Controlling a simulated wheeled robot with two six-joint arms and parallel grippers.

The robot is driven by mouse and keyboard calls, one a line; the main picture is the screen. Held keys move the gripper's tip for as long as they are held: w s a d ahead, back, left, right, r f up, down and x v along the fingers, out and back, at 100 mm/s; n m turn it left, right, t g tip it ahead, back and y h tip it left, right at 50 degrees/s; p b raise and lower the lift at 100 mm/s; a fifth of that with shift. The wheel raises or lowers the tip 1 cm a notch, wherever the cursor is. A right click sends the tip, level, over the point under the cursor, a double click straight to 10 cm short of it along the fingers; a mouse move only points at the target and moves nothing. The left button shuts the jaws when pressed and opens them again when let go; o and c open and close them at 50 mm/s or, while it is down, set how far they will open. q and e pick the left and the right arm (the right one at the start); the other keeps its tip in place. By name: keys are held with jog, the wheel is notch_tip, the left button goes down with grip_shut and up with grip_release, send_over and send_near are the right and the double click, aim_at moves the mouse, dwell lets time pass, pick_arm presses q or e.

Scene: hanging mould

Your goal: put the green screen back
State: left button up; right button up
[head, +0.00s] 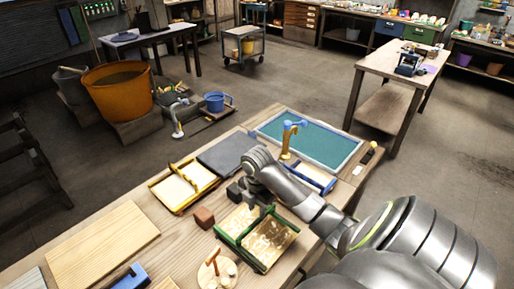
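The green screen (269,241) is a green-edged frame with a pale, brown-mottled face. It is at the front middle of the workbench in the head view, with a green bar running across it. My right gripper (262,206) reaches in from the right and points down at the far end of the green screen. Its fingertips are small and partly hidden by my wrist, so I cannot tell whether they are closed on the green bar. I cannot tell whether the screen rests on the bench or is slightly raised. My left gripper is not in view.
On the bench (200,245) are a yellow-edged screen (184,186), a dark grey slab (222,155), a blue-green framed basin (320,145) with a brass tap (288,140), a reddish-brown block (204,218), a round board (215,274) and a bare wooden board (103,246).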

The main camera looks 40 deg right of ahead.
aim_at(257, 220)
notch_tip(257, 220, up, 4)
jog(key=shift+f, duration=0.15)
dwell(0.6)
